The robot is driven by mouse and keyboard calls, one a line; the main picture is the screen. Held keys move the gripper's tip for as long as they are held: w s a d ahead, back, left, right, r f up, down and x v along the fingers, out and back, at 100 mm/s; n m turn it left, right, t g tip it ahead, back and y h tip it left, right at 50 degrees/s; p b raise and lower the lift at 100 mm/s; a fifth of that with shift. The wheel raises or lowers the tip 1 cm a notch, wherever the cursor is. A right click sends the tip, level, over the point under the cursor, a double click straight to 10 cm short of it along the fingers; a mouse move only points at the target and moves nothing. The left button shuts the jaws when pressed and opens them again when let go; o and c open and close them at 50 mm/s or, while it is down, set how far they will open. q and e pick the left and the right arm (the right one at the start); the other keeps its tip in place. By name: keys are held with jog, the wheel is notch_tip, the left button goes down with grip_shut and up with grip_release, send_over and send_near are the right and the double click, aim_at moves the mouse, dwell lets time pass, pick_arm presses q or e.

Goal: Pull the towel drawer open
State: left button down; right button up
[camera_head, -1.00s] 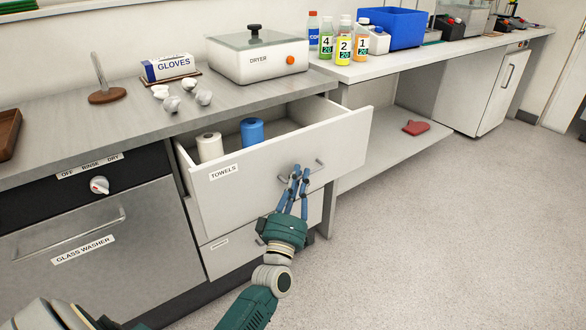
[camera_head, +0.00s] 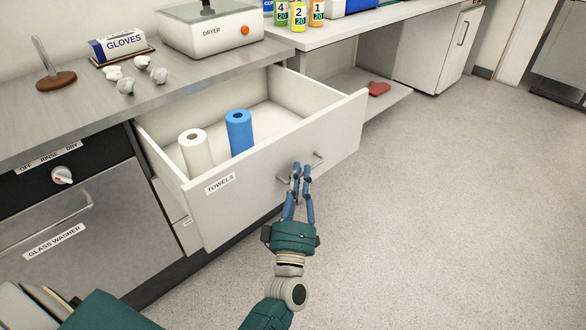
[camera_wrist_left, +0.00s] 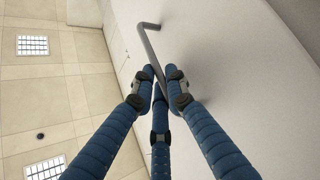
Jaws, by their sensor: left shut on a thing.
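The towel drawer (camera_head: 250,186), white with a TOWELS label, stands well out from under the counter in the head view. A white roll (camera_head: 196,152) and a blue roll (camera_head: 239,132) stand upright inside it. My left gripper (camera_head: 301,172) is at the drawer front, shut on the grey bar handle (camera_head: 317,156). In the left wrist view, the blue fingers (camera_wrist_left: 161,75) close around the handle's bar (camera_wrist_left: 151,47); part of the bar is hidden between them. My right gripper is not in view.
The glass washer (camera_head: 70,225) is left of the drawer. The dryer (camera_head: 208,33), gloves box (camera_head: 120,45) and several small pale objects stand on the counter. A red cloth-like item (camera_head: 378,88) lies on a low shelf. The floor (camera_head: 440,210) at right is clear.

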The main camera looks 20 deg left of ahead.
pick_arm(q)
jog(key=shift+s+d+f, duration=0.1)
jog(key=shift+s+d, duration=0.05)
jog(key=c, duration=2)
grip_release()
jog(key=v, duration=1.2)
